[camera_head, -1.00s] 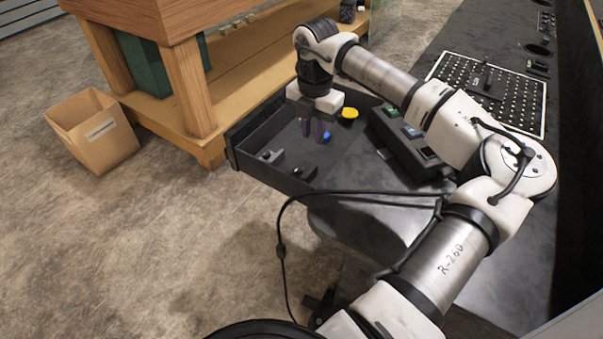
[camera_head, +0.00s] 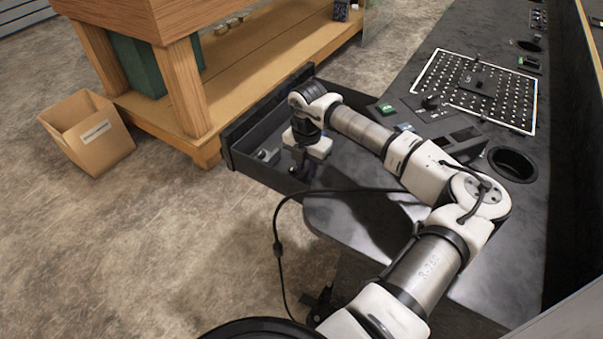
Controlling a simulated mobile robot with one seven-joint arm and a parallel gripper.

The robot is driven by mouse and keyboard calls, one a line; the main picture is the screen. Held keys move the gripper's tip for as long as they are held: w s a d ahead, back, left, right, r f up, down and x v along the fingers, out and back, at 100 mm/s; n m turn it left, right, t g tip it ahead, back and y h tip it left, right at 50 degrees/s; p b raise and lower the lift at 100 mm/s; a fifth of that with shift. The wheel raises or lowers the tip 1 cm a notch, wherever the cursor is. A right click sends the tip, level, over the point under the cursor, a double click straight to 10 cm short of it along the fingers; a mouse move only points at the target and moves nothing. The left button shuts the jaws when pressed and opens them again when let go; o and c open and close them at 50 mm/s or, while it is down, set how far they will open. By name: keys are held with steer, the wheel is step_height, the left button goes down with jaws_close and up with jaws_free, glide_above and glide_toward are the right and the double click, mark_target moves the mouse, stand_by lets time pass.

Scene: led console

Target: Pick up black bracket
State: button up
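My gripper (camera_head: 301,168) points down inside the open dark drawer (camera_head: 243,164), near its front-left part. Its small dark fingers are low in the drawer, where a small black bracket showed in the earlier frame. The bracket cannot be made out now, as the fingers and wrist cover that spot. I cannot tell whether the fingers are open, shut or touching it. A small grey bracket-like piece (camera_head: 268,155) lies in the drawer just left of the fingers.
The drawer walls stand close around my gripper. A black console top with a white-edged perforated panel (camera_head: 503,91) and a round recess (camera_head: 512,163) lies to the right. A wooden workbench (camera_head: 184,90) and a cardboard bin (camera_head: 88,135) stand at the left.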

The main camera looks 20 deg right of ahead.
jaws_close()
stand_by(0.3)
